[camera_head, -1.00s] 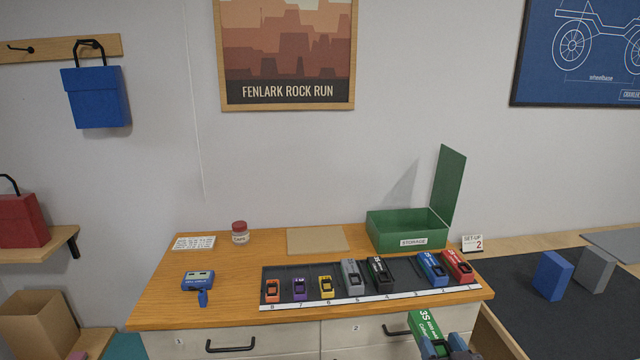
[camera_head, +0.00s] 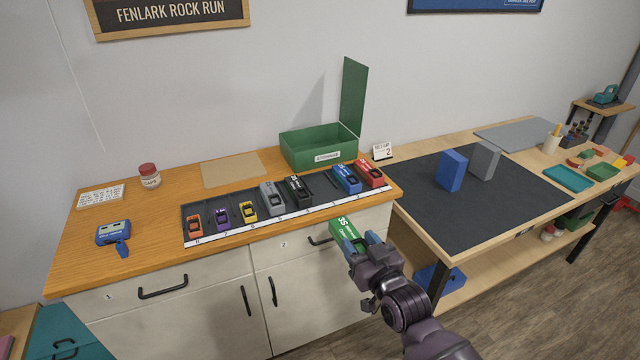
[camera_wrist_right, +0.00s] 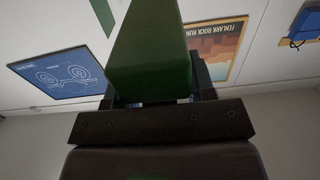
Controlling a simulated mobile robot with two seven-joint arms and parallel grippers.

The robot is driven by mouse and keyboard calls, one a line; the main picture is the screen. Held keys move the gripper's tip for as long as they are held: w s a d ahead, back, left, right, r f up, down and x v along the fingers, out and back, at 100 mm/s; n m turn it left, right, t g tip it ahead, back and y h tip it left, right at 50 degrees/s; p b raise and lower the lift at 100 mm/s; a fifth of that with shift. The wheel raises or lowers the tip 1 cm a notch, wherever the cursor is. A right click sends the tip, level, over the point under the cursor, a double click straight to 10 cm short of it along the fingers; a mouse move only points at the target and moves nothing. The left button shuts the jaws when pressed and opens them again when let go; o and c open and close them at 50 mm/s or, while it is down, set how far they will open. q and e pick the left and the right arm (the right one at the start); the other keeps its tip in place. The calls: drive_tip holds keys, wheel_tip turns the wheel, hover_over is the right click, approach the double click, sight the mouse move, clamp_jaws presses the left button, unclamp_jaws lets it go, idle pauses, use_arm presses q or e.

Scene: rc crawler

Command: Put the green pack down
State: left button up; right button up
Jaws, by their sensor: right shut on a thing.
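The green pack (camera_head: 345,232) is held in my right gripper (camera_head: 362,243), in front of the drawer cabinet's front edge in the head view. Its white lettering, with "35", faces up. In the right wrist view the green pack (camera_wrist_right: 150,50) fills the space between the fingers of my right gripper (camera_wrist_right: 160,95), which is shut on it. My left gripper is not in view.
An open green storage box (camera_head: 320,158) stands behind the strip. A tan mat (camera_head: 232,170), a red-lidded jar (camera_head: 149,176) and a blue device (camera_head: 113,234) are on the wooden top. The right bench has a dark mat (camera_head: 480,217) with a blue block (camera_head: 451,170) and a grey block (camera_head: 484,160).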

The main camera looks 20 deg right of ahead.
drive_tip(key=w+d+f, duration=0.2)
drive_tip(key=d+f, duration=0.5)
drive_tip(key=f, duration=0.1)
drive_tip(key=shift+d+p, duration=0.3)
drive_tip(key=shift+d, duration=0.1)
